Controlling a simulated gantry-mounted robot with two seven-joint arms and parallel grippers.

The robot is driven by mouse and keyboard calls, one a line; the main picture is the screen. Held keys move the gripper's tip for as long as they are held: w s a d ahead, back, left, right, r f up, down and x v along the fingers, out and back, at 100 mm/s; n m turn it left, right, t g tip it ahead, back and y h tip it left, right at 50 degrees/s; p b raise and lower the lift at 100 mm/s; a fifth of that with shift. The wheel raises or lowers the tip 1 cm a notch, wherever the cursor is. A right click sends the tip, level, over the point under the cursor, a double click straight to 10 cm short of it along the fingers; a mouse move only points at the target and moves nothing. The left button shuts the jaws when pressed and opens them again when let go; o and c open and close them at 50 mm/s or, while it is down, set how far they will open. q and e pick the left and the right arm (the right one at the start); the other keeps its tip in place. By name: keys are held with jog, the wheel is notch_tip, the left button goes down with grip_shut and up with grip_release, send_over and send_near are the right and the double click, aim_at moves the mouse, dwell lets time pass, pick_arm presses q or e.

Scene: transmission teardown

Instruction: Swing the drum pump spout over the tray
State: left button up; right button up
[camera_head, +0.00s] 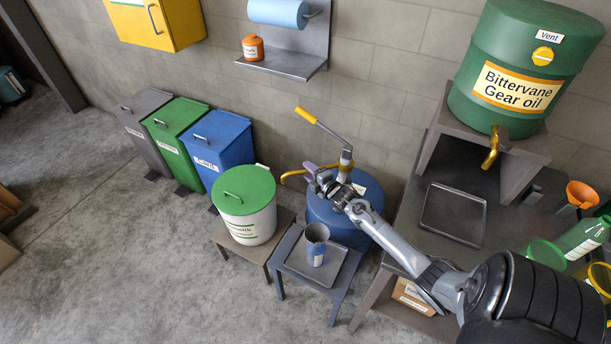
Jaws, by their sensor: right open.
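The blue drum (372,190) stands behind a small blue-grey stand. A pump with a yellow-tipped lever (327,129) rises from its top. The pump's brass spout (292,174) reaches left from the pump, its tip bent down between the green-lidded can and the stand. A grey tray (344,277) lies on the stand, with a blue-labelled grey cup (316,247) on it. My right gripper (313,172) is open at the spout, its fingers beside or around it; I cannot tell whether they touch. My arm hides part of the drum. My left gripper is not in view.
A green-lidded can (247,222) stands left of the stand. Behind it are blue, green and grey bins (217,150). At right, a bench holds another flat tray (431,213), a gear oil drum (520,65), an orange funnel (581,193) and bottles.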

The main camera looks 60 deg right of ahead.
jog(key=shift+b+x, duration=0.9)
jog(key=shift+x, duration=0.4)
grip_shut()
